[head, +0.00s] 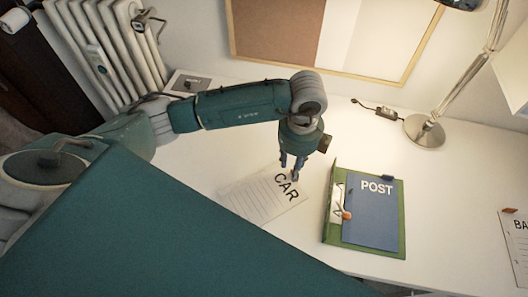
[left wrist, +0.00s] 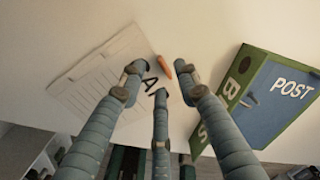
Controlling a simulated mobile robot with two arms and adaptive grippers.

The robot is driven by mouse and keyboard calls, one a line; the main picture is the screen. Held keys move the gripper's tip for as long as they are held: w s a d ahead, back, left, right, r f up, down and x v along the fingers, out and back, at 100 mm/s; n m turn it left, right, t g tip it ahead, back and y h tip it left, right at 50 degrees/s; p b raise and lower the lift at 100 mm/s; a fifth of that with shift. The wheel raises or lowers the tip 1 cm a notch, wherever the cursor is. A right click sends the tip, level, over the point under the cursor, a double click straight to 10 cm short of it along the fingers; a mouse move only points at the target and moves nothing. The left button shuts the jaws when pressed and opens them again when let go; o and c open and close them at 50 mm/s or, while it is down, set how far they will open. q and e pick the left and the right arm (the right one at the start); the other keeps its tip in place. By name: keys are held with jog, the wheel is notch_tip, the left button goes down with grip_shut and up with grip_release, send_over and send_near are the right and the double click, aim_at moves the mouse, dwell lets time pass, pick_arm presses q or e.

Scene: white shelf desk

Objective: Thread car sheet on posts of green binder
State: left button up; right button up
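The white car sheet (head: 250,198), lined and marked CAR, lies on the desk left of the binder. It also shows in the left wrist view (left wrist: 92,82), with an orange tab (left wrist: 164,68) at its lettered edge. My left gripper (head: 292,164) is above that edge, its fingers pointing down. In the left wrist view its fingers are spread, with the tab visible between the tips; contact is unclear. The green binder (head: 330,235) lies open with metal posts (head: 339,190) at its left side. A blue POST sheet (head: 372,215) lies in it. My right gripper is out of view.
A sheet marked BA (head: 518,235) with an orange tab lies at the right edge. A desk lamp (head: 424,132) and a small corded device (head: 386,112) stand behind the binder. A radiator (head: 110,50) is at the back left. The desk between binder and BA sheet is clear.

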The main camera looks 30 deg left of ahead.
pick_arm(q)
notch_tip(320, 180, down, 3)
jog(key=shift+d+f, duration=0.1)
jog(key=shift+c, duration=0.5)
grip_shut()
jog(key=shift+w+r, duration=0.1)
jog(key=shift+r, duration=0.1)
